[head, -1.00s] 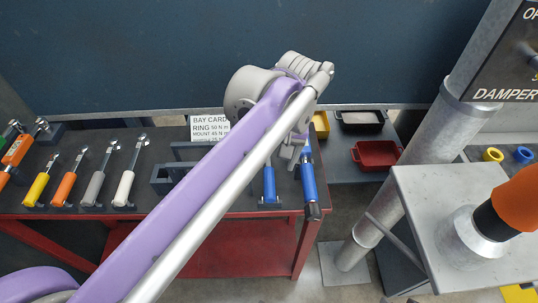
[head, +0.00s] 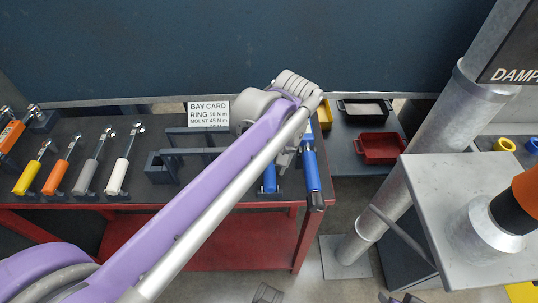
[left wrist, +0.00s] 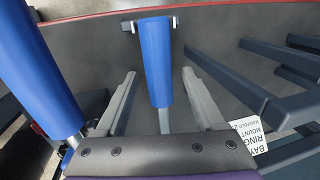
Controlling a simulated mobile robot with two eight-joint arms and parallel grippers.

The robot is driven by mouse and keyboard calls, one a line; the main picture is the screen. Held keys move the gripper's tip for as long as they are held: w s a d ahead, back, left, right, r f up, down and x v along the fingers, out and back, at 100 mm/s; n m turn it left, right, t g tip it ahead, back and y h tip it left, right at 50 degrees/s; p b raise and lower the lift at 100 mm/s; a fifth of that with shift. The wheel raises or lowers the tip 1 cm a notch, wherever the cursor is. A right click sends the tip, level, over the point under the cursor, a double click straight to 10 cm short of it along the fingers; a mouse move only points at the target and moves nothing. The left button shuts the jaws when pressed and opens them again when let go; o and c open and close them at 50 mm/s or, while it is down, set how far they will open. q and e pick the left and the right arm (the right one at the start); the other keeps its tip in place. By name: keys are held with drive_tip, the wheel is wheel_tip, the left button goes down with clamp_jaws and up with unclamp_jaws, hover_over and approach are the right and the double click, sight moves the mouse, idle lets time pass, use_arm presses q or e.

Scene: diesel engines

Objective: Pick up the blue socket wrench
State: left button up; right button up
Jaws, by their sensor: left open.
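Two blue-handled tools stand at the right end of the bench. The shorter blue wrench (head: 270,179) is partly hidden by my left arm; a thicker blue one with a black end (head: 311,172) is to its right. In the left wrist view the slimmer blue handle (left wrist: 156,60) shows between the fingers of my left gripper (left wrist: 158,78), with a gap on each side. The thicker blue handle (left wrist: 42,70) is outside the fingers, at the left. My left gripper (head: 284,160) is open and holds nothing.
White (head: 119,176), grey (head: 89,176), orange (head: 58,177) and yellow (head: 29,176) handled tools line the bench (head: 140,205). A dark rack (head: 165,165) and bay card (head: 208,113) stand nearby. Red (head: 380,147) and black (head: 365,109) trays, a pipe (head: 425,150) and a grey stand (head: 440,180) are right.

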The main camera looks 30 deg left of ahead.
use_arm(q)
drive_tip(key=shift+f, duration=0.15)
clamp_jaws()
idle(1.4)
